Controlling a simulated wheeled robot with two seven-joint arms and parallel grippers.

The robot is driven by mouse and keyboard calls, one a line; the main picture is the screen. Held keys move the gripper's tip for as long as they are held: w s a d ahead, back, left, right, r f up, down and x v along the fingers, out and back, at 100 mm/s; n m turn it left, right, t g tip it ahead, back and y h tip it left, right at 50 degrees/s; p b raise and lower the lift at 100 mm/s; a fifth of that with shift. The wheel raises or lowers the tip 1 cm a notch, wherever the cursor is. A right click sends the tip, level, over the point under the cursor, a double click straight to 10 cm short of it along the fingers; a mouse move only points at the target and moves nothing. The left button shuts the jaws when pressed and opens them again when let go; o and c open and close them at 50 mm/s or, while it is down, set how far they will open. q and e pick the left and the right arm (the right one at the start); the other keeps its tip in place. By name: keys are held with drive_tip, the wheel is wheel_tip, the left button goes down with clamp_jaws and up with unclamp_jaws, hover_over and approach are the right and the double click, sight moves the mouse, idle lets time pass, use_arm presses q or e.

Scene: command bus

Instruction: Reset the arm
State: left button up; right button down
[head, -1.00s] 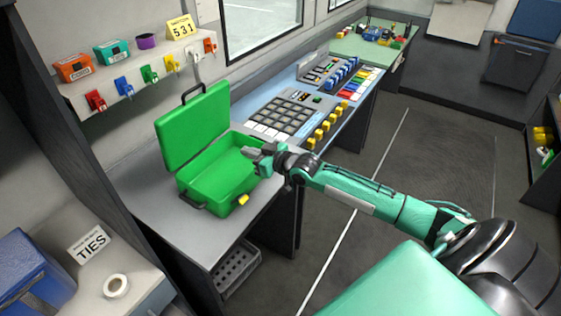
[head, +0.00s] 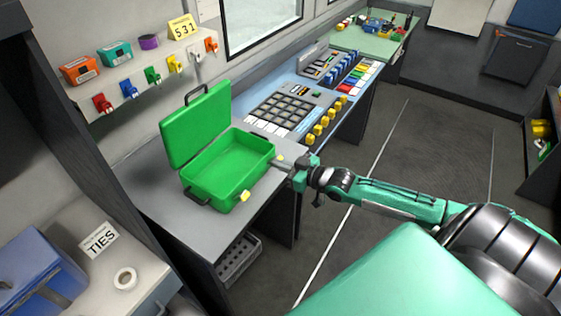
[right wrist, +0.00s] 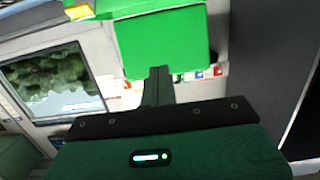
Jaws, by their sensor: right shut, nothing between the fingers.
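My right gripper (head: 284,163) is shut and empty. It hangs just right of the open green case (head: 222,190), near the case's right wall, and looks apart from it. The case stands on the grey counter (head: 160,200) with its lid (head: 197,125) raised at the back and a yellow latch on its front. In the right wrist view the shut fingers (right wrist: 158,75) point toward green of the case (right wrist: 160,40), with key hooks and a window beyond. My left gripper is out of view.
The button console (head: 290,112) lies behind the gripper, with yellow knobs along its edge. Colored keys hang under a shelf (head: 150,65) on the wall. A side counter with a TIES sign (head: 99,240) and a tape roll (head: 125,279) is at lower left. Open floor (head: 420,150) lies to the right.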

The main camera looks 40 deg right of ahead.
idle(0.4)
drive_tip(key=s+d+f+m+g+h+b, duration=0.1)
drive_tip(key=s+d+f+h, duration=0.15)
drive_tip(key=f, duration=0.85)
drive_tip(key=s+d+f+m+g+h+b, duration=0.1)
drive_tip(key=s+d+f+h, duration=0.15)
drive_tip(key=f, duration=0.95)
drive_tip(key=s+f+m+g+h+b, duration=0.15)
drive_tip(key=s+f, duration=0.25)
drive_tip(key=f, duration=0.4)
drive_tip(key=s+f+n+g+p, duration=0.1)
drive_tip(key=s+f+g, duration=0.1)
drive_tip(key=s+f, duration=0.45)
drive_tip(key=s+a+f+g+b, duration=0.1)
drive_tip(key=s+a+f+g, duration=0.15)
drive_tip(key=s+f, duration=0.6)
drive_tip(key=s+a+f+g+b, duration=0.15)
drive_tip(key=s+a+f, duration=0.25)
drive_tip(key=s+f, duration=0.5)
drive_tip(key=s+a+f+g, duration=0.2)
drive_tip(key=s+a+f, duration=0.2)
drive_tip(key=s, duration=0.4)
drive_tip(key=s+a+f+g, duration=0.2)
drive_tip(key=s+a+f, duration=0.2)
drive_tip(key=s, duration=0.4)
drive_tip(key=shift+s+a, duration=0.25)
drive_tip(key=shift+a, duration=0.35)
drive_tip(key=shift+w+g, duration=0.1)
drive_tip(key=shift+g, duration=0.15)
